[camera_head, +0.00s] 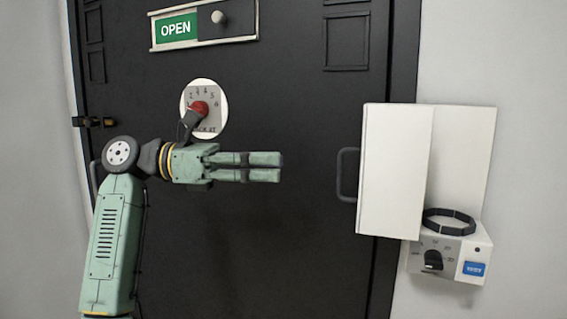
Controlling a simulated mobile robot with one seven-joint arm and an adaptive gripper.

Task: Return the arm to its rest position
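My arm (115,235) rises from the lower left, bends at the elbow and reaches to the right in front of a black door. My gripper (281,167) points right, level, with its two fingers side by side and almost no gap between them. It looks shut, and nothing shows between the fingers. The fingertips are left of the white cabinet, with clear space between. Part of my wrist is just below a round white dial plate (219,124) with a red knob (200,109), and a dark part of my arm overlaps the plate's lower left.
The black door (290,90) bears an OPEN sign (176,28) with a slider knob. A dark handle (343,175) is left of a white cabinet with its door panel (395,170) swung out. A control box (455,258) with a black dial sits below. The door's lower middle is clear.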

